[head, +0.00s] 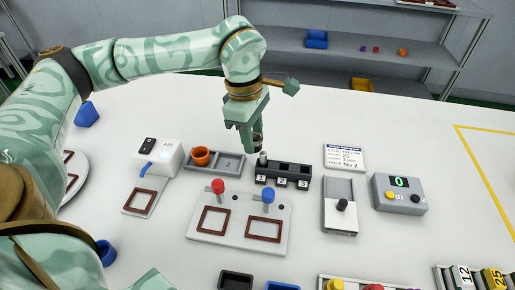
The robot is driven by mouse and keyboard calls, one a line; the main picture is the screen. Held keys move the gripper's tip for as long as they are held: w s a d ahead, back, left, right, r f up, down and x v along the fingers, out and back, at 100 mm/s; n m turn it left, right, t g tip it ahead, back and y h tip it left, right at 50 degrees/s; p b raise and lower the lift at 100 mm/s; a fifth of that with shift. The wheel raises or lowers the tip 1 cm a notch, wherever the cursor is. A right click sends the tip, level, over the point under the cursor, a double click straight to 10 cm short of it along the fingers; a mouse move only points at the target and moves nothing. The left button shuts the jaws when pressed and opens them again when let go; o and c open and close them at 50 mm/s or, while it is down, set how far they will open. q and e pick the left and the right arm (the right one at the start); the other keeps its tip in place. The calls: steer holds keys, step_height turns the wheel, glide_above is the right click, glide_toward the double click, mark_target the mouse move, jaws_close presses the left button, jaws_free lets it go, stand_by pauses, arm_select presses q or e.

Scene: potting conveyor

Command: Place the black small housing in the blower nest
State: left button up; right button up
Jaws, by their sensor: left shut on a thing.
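My left gripper (257,146) points down over the table, just behind the black numbered block. It is shut on a small dark thing (258,139) that looks like the black small housing; the fingers hide most of it. My right gripper is not in view.
A grey tray (229,172) holds an orange cup (201,156). The black block (283,176) carries numbers and a small grey peg. A plate with red and blue knobs (240,243) lies in front. A counter box (399,194) stands right; bare table lies beyond it.

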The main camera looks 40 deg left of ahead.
arm_select(q)
steer(key=shift+w+a+f, duration=0.1)
steer(key=shift+w+f, duration=0.2)
steer(key=shift+f, duration=0.2)
steer(key=f+b, duration=0.1)
steer(key=f, duration=0.1)
steer(key=f+b, duration=0.1)
steer(key=shift+w+a+f+b, duration=0.1)
steer(key=shift+w+f+b, duration=0.1)
steer(key=shift+f+b, duration=0.2)
steer(key=shift+r, duration=0.25)
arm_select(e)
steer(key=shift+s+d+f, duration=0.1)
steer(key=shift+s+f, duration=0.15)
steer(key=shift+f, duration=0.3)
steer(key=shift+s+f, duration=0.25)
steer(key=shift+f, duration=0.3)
arm_select(q)
steer(key=o, duration=1)
steer(key=shift+f, duration=0.15)
